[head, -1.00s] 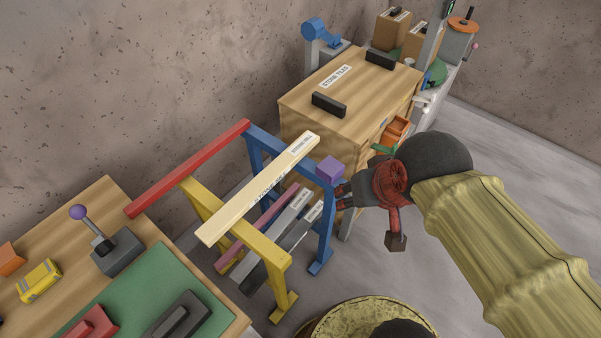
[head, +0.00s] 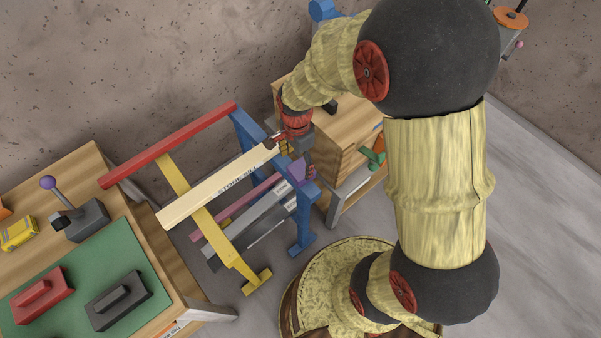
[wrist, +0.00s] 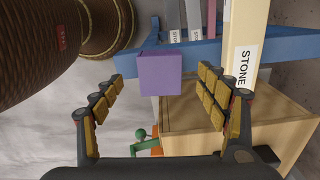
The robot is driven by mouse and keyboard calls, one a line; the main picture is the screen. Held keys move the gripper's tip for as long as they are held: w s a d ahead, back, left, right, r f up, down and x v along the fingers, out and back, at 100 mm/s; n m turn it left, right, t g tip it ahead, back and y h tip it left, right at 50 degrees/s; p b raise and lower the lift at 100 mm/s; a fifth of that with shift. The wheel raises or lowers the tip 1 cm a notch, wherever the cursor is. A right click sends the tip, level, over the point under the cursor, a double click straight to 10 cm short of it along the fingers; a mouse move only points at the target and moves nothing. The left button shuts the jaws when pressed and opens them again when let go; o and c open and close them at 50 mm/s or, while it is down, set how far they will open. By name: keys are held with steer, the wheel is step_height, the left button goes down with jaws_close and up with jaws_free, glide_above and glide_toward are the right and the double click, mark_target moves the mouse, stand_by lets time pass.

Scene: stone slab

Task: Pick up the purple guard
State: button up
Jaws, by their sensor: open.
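The purple guard (wrist: 160,73) is a small block at the end of a blue beam (wrist: 205,52). In the wrist view it sits between the spread fingers of my gripper (wrist: 158,95), a little beyond the fingertips, and I see no contact. In the head view the purple guard (head: 297,170) shows on the blue trestle (head: 270,150), partly hidden by my gripper (head: 291,158). My gripper is open and empty, reaching down over the trestle's right end.
A cream stone sill (head: 215,186) lies across the trestles close to my gripper. It also shows in the wrist view (wrist: 243,50). A wooden cabinet (head: 345,140) stands behind. A workbench (head: 160,275) with a green mat is at left.

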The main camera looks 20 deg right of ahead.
mark_target(299, 170)
steer(key=f+b, duration=0.2)
steer(key=f, duration=0.4)
steer(key=shift+d, duration=0.2)
steer(key=shift+c, duration=1.2)
steer(key=c, duration=0.9)
